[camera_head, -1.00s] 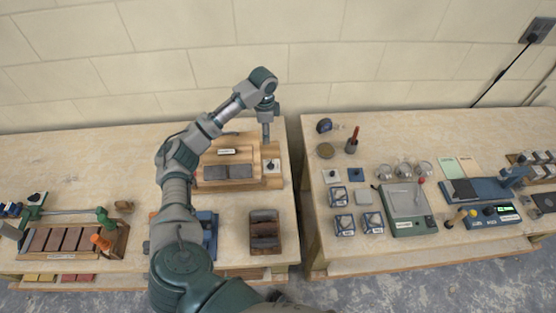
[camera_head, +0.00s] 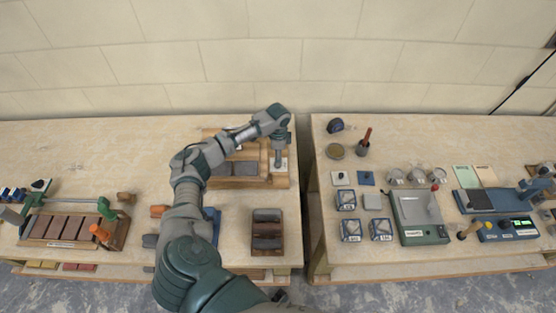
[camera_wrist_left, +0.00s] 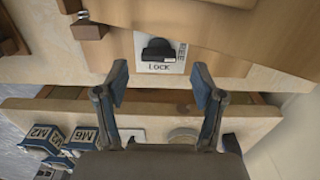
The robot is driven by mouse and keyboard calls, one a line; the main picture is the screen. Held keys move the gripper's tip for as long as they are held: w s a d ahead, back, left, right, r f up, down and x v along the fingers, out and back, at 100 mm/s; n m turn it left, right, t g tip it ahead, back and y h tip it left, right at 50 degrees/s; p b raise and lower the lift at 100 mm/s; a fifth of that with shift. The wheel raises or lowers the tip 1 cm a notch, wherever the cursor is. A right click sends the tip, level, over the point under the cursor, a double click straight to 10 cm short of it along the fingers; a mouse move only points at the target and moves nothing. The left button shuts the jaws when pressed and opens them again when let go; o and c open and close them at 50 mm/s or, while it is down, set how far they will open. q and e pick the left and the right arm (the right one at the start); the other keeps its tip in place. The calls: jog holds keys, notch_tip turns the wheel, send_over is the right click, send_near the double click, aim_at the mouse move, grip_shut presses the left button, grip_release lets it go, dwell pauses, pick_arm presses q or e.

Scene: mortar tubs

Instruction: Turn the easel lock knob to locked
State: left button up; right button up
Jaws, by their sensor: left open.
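The wooden easel (camera_head: 229,183) stands at the back right of the left bench with dark tiles on it. Its lock knob (camera_wrist_left: 157,50) is a dark, rounded piece on a white plate (camera_wrist_left: 145,66) marked LOCK, seen in the left wrist view. In the head view my gripper hides the knob. My left gripper (camera_head: 278,163) points down over the plate at the easel's right end. In the left wrist view its two blue-grey fingers (camera_wrist_left: 160,82) are apart, with nothing between them; the knob appears beyond the fingertips, apart from them. My right gripper is in neither view.
A dark block holder (camera_head: 267,232) stands in front of the easel. A tile rack (camera_head: 75,228) is at the left. A gap separates the right bench (camera_head: 325,262), which holds several labelled cubes, a scale (camera_head: 418,215) and glass vessels. The wall is behind.

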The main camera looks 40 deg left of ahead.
pick_arm(q)
jog(key=shift+s+a+f, duration=0.1)
jog(key=shift+f, duration=1.6)
jog(key=shift+c, duration=0.3)
jog(key=shift+r, duration=0.1)
jog(key=c, duration=1.1)
